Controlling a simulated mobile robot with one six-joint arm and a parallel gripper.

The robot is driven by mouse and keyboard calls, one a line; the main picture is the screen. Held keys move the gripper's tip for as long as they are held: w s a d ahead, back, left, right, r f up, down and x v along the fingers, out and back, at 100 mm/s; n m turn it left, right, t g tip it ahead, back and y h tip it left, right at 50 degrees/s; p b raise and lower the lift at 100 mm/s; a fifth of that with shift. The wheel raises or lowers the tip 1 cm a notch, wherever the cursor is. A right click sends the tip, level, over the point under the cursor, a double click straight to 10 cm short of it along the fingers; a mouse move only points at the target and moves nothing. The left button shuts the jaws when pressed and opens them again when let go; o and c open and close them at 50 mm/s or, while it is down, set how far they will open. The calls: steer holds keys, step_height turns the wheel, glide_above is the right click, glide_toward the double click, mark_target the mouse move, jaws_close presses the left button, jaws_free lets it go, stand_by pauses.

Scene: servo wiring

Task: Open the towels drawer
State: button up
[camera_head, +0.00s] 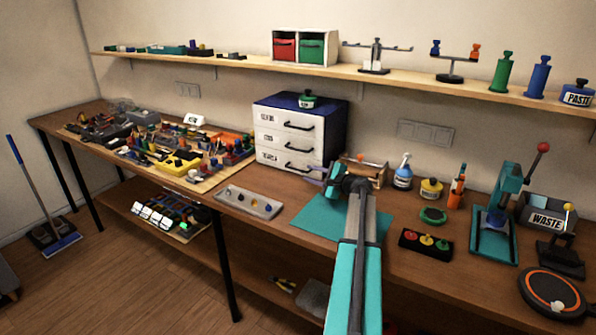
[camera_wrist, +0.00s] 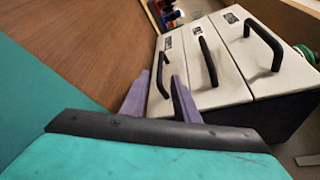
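The white-fronted drawer cabinet (camera_head: 283,122) with a dark blue top stands on the bench against the wall. It has three stacked drawers, each with a black bar handle and a small label; the labels are too small to read surely. All three look shut. The lowest drawer's handle (camera_head: 297,170) is nearest my gripper (camera_head: 322,172). In the wrist view, my gripper (camera_wrist: 167,75) has its two purple fingers apart, with the lowest handle (camera_wrist: 162,78) at or between their tips. Contact cannot be told. The middle handle (camera_wrist: 208,62) and top handle (camera_wrist: 262,45) are clear of the fingers.
A green-lidded jar (camera_head: 307,100) stands on the cabinet. A grey tray (camera_head: 248,202) lies in front of it, and a teal mat (camera_head: 312,222) lies under my arm. A small wooden rack (camera_head: 370,170) and bottles stand to the right. Cluttered parts fill the left bench.

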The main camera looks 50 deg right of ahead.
mark_target(300, 171)
steer(key=shift+p+x, duration=0.75)
steer(key=shift+x, duration=3.45)
